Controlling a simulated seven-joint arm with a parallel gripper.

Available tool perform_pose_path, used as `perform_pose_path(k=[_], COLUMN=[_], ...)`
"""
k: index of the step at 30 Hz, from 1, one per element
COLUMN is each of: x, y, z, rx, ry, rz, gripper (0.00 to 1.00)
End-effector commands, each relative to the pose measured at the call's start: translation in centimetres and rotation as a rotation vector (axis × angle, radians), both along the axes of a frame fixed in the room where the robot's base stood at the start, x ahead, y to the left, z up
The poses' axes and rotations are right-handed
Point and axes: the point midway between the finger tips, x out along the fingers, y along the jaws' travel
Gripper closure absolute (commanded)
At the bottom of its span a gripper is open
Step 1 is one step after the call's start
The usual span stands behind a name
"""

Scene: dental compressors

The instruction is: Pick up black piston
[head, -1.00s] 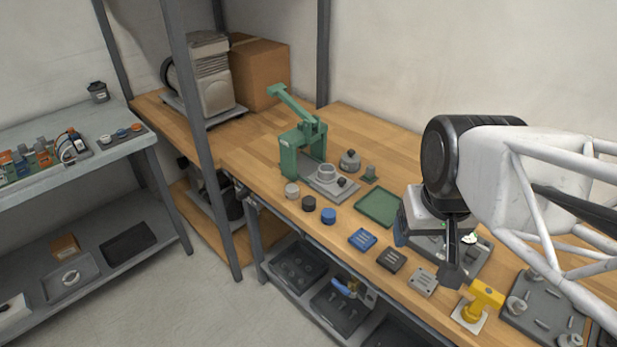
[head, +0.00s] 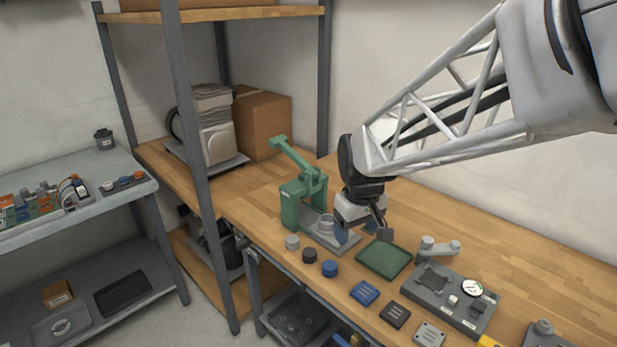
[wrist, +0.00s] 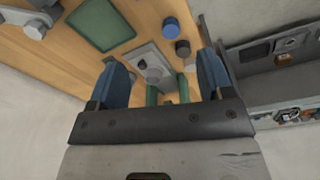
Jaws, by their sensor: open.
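The black piston (head: 310,256) is a short dark cylinder standing on the wooden bench, between a light grey piston (head: 292,242) and a blue piston (head: 329,269). It also shows in the wrist view (wrist: 182,47), near the right finger, with the blue piston (wrist: 171,28) above it. My gripper (head: 362,234) is open and empty, above and to the right of the pistons, beside the green press (head: 300,200). In the wrist view its two blue fingers (wrist: 163,76) stand wide apart, with the press base between them.
A green tray (head: 384,260) lies right of the pistons. Blue, black and grey slotted blocks (head: 364,293) line the front edge. A grey fixture with a dial (head: 452,300) stands further right. A shelf post (head: 200,180) rises at the left.

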Motion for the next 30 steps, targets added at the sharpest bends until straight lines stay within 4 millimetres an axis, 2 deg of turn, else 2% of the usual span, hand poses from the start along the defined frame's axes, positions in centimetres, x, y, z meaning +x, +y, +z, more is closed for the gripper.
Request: perform_pose_path(k=[3, 9, 18, 24, 30], x=[2.6, 6.4, 11.1, 12.7, 13.1], y=[1.6, 4.2, 8.2, 9.8, 10.1], z=[-1.7, -4.8, -9.9, -11.9, -12.3], rx=[-0.006, -0.015, -0.026, -0.029, -0.030], ry=[0.019, 0.046, 0.082, 0.093, 0.095], rz=[0.061, 0.161, 0.301, 0.353, 0.364], gripper=[0.26, 0.26, 0.26, 0.26, 0.26])
